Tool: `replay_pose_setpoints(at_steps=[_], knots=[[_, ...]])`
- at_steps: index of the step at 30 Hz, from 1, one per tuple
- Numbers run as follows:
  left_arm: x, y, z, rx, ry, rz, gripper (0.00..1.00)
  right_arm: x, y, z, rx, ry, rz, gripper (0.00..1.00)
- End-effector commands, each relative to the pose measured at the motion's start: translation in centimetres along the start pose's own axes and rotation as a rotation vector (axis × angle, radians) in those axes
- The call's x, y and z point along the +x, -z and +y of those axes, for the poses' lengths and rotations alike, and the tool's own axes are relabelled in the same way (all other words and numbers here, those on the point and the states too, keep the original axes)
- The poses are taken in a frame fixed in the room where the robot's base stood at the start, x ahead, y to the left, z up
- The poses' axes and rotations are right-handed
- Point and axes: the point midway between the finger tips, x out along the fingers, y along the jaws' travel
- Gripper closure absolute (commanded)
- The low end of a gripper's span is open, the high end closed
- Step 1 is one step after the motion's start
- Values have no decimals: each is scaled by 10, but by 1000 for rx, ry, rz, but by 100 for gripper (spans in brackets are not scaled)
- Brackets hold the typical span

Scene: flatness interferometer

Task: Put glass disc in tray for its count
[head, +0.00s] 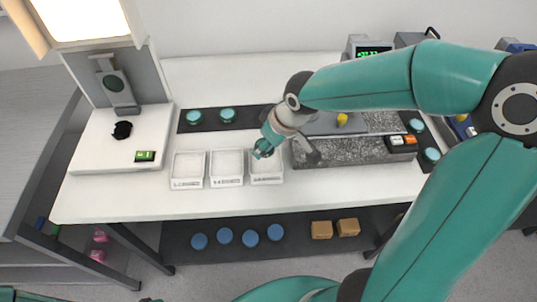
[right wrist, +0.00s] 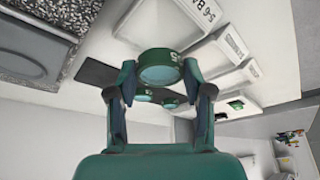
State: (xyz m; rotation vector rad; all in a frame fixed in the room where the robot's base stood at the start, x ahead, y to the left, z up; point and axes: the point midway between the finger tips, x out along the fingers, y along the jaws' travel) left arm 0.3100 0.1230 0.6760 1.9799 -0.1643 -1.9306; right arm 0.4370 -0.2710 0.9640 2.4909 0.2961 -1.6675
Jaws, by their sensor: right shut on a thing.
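My right gripper (head: 264,149) is shut on a glass disc (right wrist: 160,74) with a dark green rim, seen between both fingers in the right wrist view. In the head view the gripper hangs over the rightmost of three white trays (head: 267,181), and the held disc is mostly hidden by the fingers. The middle tray (head: 227,183) and left tray (head: 187,184) look empty. The trays' front labels are small; the nearest one in the right wrist view (right wrist: 205,10) is upside down and seems to read 5-8. My left gripper is not in view.
Two other discs (head: 227,115) lie on a dark mat (head: 208,128) behind the trays. More discs (head: 431,155) lie at the right. A granite block (head: 340,155) stands right of the trays. A white instrument (head: 90,150) stands at the left.

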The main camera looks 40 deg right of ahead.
Motion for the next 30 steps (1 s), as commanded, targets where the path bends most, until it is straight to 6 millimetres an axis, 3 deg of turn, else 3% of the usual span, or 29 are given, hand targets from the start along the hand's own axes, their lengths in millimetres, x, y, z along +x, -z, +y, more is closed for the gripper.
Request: replay_pose_setpoints(at_steps=[13, 25, 26, 27, 30], knots=[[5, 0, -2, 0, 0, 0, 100, 44, -19, 0, 1, 0, -2, 91], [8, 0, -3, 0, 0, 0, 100, 49, -20, 1, 1, -1, 2, 91], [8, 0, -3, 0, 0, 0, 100, 48, -20, 1, 1, -1, 1, 46], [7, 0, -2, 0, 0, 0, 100, 48, -20, 1, 1, -1, 1, 40], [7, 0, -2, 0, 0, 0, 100, 48, -20, 0, 1, -1, 1, 39]])
